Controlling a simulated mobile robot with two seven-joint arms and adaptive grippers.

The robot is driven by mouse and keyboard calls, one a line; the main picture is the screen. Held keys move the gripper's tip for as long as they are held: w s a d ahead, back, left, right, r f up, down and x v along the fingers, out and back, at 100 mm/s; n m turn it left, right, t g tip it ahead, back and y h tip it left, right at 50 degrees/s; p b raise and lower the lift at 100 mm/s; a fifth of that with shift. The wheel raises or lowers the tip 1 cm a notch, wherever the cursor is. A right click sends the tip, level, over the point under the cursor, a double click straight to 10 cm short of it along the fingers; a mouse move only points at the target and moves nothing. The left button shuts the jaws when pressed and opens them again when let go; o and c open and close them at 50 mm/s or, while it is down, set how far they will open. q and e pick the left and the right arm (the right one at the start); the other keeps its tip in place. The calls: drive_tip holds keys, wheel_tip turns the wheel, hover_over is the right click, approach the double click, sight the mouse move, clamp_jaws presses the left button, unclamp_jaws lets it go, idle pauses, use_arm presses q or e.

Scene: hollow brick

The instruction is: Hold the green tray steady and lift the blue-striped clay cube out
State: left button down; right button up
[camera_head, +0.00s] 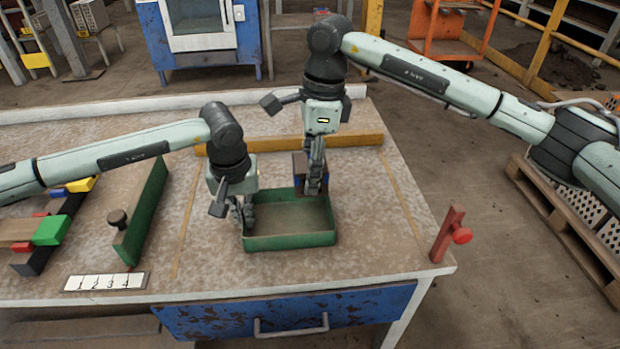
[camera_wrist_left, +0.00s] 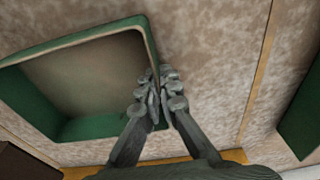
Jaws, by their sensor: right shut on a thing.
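The green tray (camera_head: 290,241) stands on the worktable; it also shows in the left wrist view (camera_wrist_left: 90,128). My left gripper (camera_head: 246,217) reaches down at the tray's left wall. In the left wrist view its fingers (camera_wrist_left: 161,88) are closed together with the tray's wall between them. The clay cube (camera_head: 299,171), brown with blue on its side, is at the tray's back right. My right gripper (camera_head: 316,188) is shut on it, and its fingers hide much of the cube. I cannot tell how far the cube's underside is from the tray floor.
A green board with a black knob (camera_head: 126,238) stands left of the tray. A wooden bar (camera_head: 345,141) lies behind. A red post (camera_head: 448,235) stands at the right edge.

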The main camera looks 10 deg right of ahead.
use_arm(q)
drive_tip(key=c, duration=1.6)
unclamp_jaws()
drive_tip(key=shift+c, duration=0.2)
wheel_tip(320, 180, up, 12)
drive_tip(key=s, duration=0.1)
drive_tip(key=shift+s, duration=0.25)
